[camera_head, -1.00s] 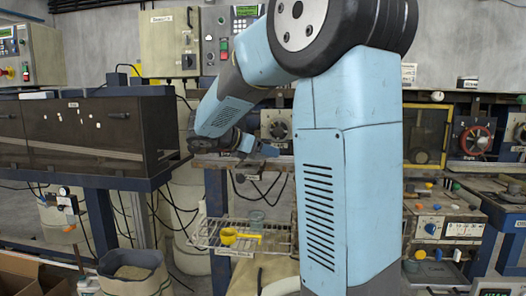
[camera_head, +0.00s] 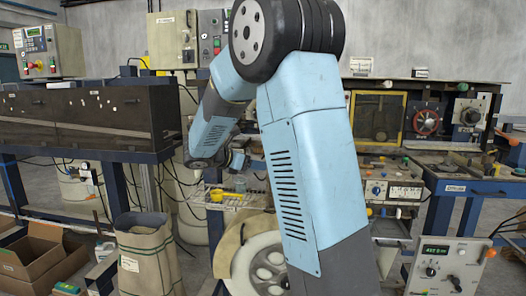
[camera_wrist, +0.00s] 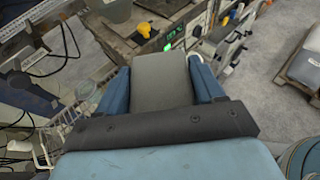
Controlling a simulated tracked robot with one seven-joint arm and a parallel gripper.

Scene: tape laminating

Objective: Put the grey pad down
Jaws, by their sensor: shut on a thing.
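In the wrist view, my gripper (camera_wrist: 160,76) has its two blue fingers closed on the sides of the grey pad (camera_wrist: 162,84). The pad is a flat grey block that sticks out between the fingers. The dark bar of my gripper crosses in front of its near end. In the head view, my arm hides most of the gripper, and I cannot make out the pad there. In the wrist view the pad appears held over the area in front of a wooden-topped bench, but its height above anything is unclear.
A wire shelf with a yellow cup (camera_head: 216,195) is behind my arm. A canvas sack (camera_head: 147,254) and open cardboard boxes (camera_head: 40,250) stand on the floor at the left. A dark cabinet (camera_head: 85,118) sits on a blue bench. A control panel (camera_head: 446,266) is at lower right.

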